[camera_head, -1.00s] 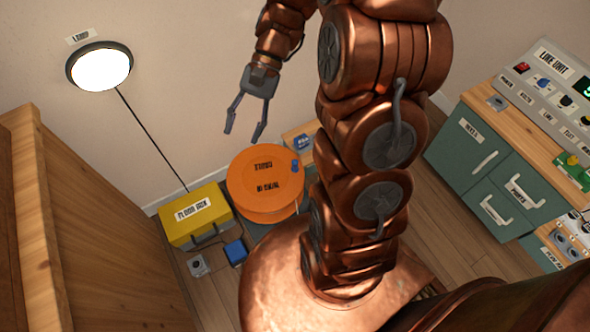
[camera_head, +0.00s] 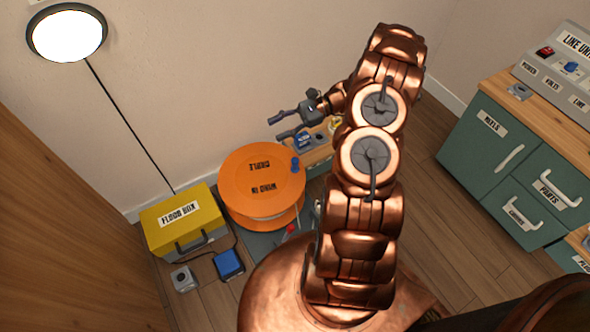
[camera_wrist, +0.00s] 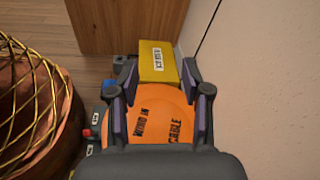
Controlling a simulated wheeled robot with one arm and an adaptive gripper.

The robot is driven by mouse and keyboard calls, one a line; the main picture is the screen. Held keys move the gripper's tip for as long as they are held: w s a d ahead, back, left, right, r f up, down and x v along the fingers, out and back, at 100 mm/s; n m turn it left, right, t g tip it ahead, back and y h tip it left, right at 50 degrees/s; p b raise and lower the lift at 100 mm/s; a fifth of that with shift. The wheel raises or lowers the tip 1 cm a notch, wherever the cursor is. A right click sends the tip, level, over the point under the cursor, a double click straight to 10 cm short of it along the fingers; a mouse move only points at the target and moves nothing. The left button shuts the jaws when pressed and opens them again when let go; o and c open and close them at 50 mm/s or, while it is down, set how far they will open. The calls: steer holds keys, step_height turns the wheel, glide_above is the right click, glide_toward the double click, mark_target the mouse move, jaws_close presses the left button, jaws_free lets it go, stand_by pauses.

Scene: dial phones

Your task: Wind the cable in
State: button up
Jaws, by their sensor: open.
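An orange cable reel (camera_head: 262,180) lettered "CABLE" and "WIND IN" stands on a grey base by the wall. A small blue knob (camera_head: 295,164) sticks up near the right rim of its top. Pale cable shows below the top disc. My gripper (camera_head: 279,128) is open and empty, above and behind the reel's right side in the head view. In the wrist view my open fingers (camera_wrist: 158,88) frame the reel's orange face (camera_wrist: 152,122), apart from it as far as I can tell. The knob is not visible there.
A yellow floor box (camera_head: 184,222) stands left of the reel, with a blue plug-like block (camera_head: 229,264) and a grey socket (camera_head: 183,278) before it. Green drawers (camera_head: 510,150) stand at right; wooden furniture (camera_head: 70,220) at left.

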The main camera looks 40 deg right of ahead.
steer(key=d+f+m+t+b, duration=0.35)
steer(key=d+f, duration=0.25)
steer(key=f, duration=0.5)
steer(key=m+t+h+b, duration=0.1)
steer(key=m+t+b, duration=0.3)
steer(key=b, duration=0.1)
glide_toward(295, 161)
steer(key=w+a+f, duration=0.2)
steer(key=shift+b+x, duration=1.6)
steer(key=shift+x, duration=2)
steer(key=shift+r, duration=0.1)
jaws_close()
